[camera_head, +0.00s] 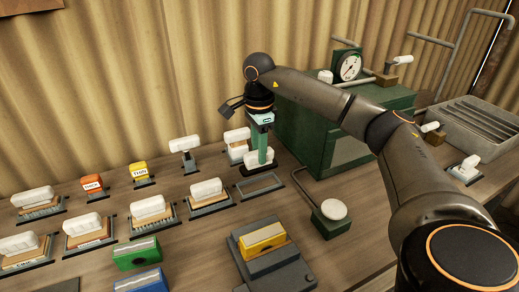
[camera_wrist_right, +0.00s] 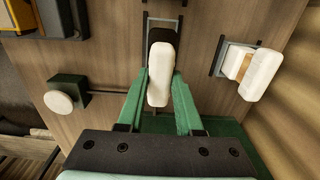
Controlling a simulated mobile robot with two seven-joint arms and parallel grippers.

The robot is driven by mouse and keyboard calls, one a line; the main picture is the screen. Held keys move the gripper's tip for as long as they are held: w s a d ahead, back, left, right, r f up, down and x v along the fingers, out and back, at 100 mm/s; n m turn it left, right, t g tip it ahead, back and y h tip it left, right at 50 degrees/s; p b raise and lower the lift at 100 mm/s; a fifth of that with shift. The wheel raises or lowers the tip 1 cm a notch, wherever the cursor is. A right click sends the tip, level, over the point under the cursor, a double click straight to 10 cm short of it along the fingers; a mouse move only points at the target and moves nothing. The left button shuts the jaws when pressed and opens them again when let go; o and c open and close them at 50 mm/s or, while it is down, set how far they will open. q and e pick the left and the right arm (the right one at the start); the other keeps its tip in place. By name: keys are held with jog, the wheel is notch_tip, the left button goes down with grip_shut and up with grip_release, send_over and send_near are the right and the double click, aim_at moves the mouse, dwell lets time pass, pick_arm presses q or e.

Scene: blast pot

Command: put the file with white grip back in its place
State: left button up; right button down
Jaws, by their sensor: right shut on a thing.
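The file with white grip (camera_head: 258,157) is in my right gripper (camera_head: 262,142), whose green fingers are shut on its grip. In the right wrist view the white grip (camera_wrist_right: 159,75) lies between the fingers (camera_wrist_right: 162,85). The file's lower part is mostly hidden under the grip. An empty-looking rectangular holder (camera_head: 260,187) lies on the table just in front of the file. In the wrist view a thin holder frame (camera_wrist_right: 163,20) shows beyond the grip. I cannot tell whether the file touches the table. My left gripper is not in view.
Another white-gripped file (camera_head: 237,138) stands in a holder close to the left of my right gripper. Several more files fill holders further left. A green cabinet (camera_head: 310,130) stands close on the right. A white-knobbed lever (camera_head: 333,209) and a yellow block (camera_head: 262,238) lie in front.

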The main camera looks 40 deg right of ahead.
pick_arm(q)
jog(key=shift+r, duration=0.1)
pick_arm(e)
jog(key=shift+p, duration=0.35)
notch_tip(320, 180, down, 2)
jog(key=shift+f+b, duration=0.25)
jog(key=shift+b, duration=0.5)
jog(key=shift+f+b, duration=0.35)
jog(key=shift+f, duration=0.6)
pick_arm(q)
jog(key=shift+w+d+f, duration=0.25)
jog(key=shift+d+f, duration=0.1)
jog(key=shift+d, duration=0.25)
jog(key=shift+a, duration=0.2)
